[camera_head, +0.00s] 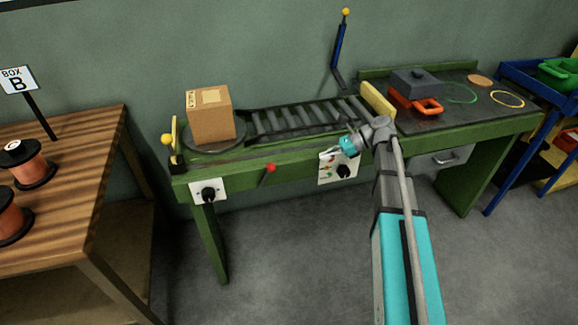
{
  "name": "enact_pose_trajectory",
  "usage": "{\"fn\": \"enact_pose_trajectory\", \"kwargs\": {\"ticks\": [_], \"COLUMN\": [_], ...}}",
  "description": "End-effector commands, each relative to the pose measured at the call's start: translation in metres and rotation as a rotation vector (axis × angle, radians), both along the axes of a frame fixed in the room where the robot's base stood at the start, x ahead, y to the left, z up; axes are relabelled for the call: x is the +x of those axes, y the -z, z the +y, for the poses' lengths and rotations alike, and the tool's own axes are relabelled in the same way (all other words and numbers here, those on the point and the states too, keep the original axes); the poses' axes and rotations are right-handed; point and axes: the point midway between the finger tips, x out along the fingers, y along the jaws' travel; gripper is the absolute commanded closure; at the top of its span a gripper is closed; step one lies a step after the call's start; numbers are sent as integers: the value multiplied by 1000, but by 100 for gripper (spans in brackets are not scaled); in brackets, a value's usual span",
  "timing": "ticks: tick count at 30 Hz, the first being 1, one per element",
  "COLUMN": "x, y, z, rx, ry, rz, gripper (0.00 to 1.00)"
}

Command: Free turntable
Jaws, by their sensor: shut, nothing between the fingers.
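The turntable (213,150) is a dark round disc at the left end of the green bench. A brown cardboard box (212,118) stands upright on it and covers most of it. A yellow-knobbed lever (168,140) and a yellow upright piece are at the disc's left edge. A red knob (270,168) sticks out of the bench front, right of the disc. My gripper (331,154) is at the bench front by the right switch panel (326,172). It is shut and empty, well right of the turntable; whether it touches the panel I cannot tell.
A roller track (305,117) runs right from the turntable to a yellow stop plate (377,101). A dial panel (207,192) is on the bench's left front. A grey box and orange tray (415,100) stand at right. A wooden table (60,160) with spools is at left. The floor in front is clear.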

Motion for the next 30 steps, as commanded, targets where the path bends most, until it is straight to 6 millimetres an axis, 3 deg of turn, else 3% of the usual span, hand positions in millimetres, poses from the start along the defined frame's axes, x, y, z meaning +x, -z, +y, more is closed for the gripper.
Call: {"fn": "enact_pose_trajectory", "kwargs": {"ticks": [11, 28, 30], "x": [-3, -12, -13], "y": [12, 48, 41], "z": [18, 88, 96], "rx": [-1, -1, -1], "ry": [-2, -1, -2], "rz": [-1, -2, -1], "gripper": [100, 100, 100]}}
